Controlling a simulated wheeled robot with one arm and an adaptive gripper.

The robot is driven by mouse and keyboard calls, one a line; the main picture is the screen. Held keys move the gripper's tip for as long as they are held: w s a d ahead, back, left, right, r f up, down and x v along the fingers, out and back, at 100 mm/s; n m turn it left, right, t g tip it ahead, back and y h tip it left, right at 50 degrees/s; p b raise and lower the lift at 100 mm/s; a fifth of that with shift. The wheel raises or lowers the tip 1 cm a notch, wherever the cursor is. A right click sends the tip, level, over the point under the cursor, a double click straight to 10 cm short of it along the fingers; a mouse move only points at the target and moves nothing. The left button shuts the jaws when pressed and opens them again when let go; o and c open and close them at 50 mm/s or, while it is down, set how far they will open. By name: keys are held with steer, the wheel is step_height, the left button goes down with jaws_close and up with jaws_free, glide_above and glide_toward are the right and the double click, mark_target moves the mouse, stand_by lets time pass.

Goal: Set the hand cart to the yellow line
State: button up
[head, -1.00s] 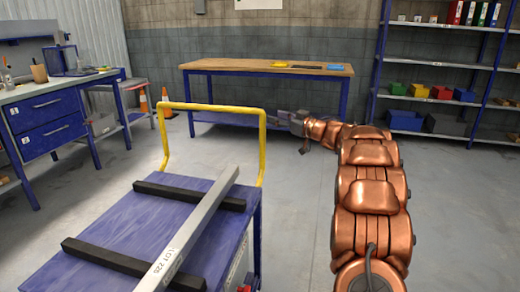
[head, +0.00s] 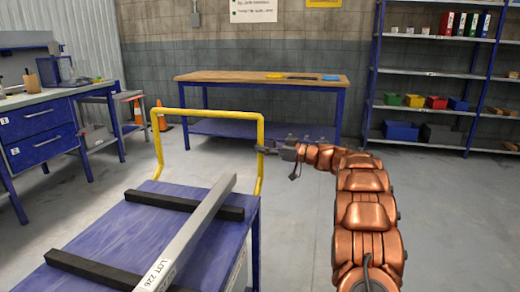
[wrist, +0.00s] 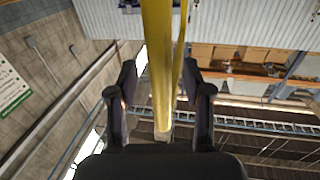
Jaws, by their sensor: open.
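The hand cart (head: 130,228) has a blue deck and a yellow tubular handle (head: 207,111) at its far end. My gripper (head: 264,149) is at the right upright of that handle, a little below the top corner. In the wrist view my gripper (wrist: 160,88) is open, with the yellow tube (wrist: 158,50) between its two fingers and gaps on both sides. The tube is not clasped. No yellow line on the floor shows in these views. The cart's wheels are hidden.
A grey bar (head: 195,230) marked LOT 226 lies across black bearers (head: 185,203) on the deck. A wooden-topped table (head: 230,78) stands behind, shelving (head: 425,105) at right, a workbench (head: 38,140) and cones (head: 160,116) at left. Floor at right (head: 450,220) is clear.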

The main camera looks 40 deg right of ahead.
steer(key=shift+x, duration=0.9)
steer(key=shift+s, duration=0.1)
jaws_close()
